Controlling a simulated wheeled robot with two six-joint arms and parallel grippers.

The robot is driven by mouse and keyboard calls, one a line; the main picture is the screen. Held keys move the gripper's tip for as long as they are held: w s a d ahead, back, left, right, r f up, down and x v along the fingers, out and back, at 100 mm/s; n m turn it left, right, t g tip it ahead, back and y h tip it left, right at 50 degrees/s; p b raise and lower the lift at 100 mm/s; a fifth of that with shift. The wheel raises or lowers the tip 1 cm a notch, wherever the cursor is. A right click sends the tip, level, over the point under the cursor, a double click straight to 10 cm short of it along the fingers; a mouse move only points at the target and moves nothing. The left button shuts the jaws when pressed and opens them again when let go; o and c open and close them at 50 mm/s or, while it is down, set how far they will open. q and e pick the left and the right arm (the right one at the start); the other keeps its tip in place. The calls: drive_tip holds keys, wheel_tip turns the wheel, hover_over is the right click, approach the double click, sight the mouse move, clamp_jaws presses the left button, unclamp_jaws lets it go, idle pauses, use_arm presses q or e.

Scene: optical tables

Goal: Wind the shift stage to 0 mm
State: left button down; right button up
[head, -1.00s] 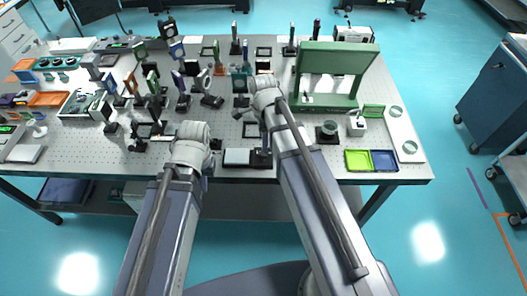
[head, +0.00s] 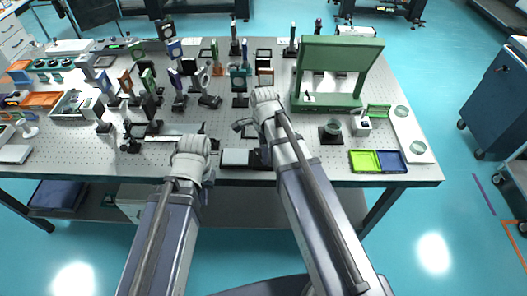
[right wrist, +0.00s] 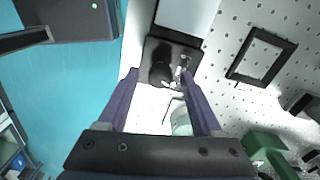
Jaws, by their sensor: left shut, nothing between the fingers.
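The shift stage shows in the head view as a pale flat plate (head: 236,157) with a dark end block at its right, close to the table's front edge. In the right wrist view its black end block (right wrist: 188,45) and a dark rounded knob (right wrist: 160,72) lie ahead of my right gripper (right wrist: 162,80). That gripper is open, its two fingers on either side of the knob; I cannot tell whether they touch it. My left gripper (head: 207,174) is shut and empty, left of the plate, mostly hidden behind its wrist. No scale reading is legible.
Several optic mounts stand on the perforated table behind the stage. A green frame (head: 341,54) stands at the back right. A lime tray (head: 364,161) and a blue tray (head: 391,162) lie at the front right. Open floor lies in front.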

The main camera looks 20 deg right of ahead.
clamp_jaws()
idle(0.3)
drive_tip(key=shift+n, duration=0.3)
drive_tip(key=n, duration=0.5)
drive_tip(key=shift+n, duration=0.4)
drive_tip(key=n, duration=1)
drive_tip(key=shift+n, duration=0.4)
drive_tip(key=n, duration=0.3)
drive_tip(key=shift+n, duration=0.4)
drive_tip(key=n, duration=0.8)
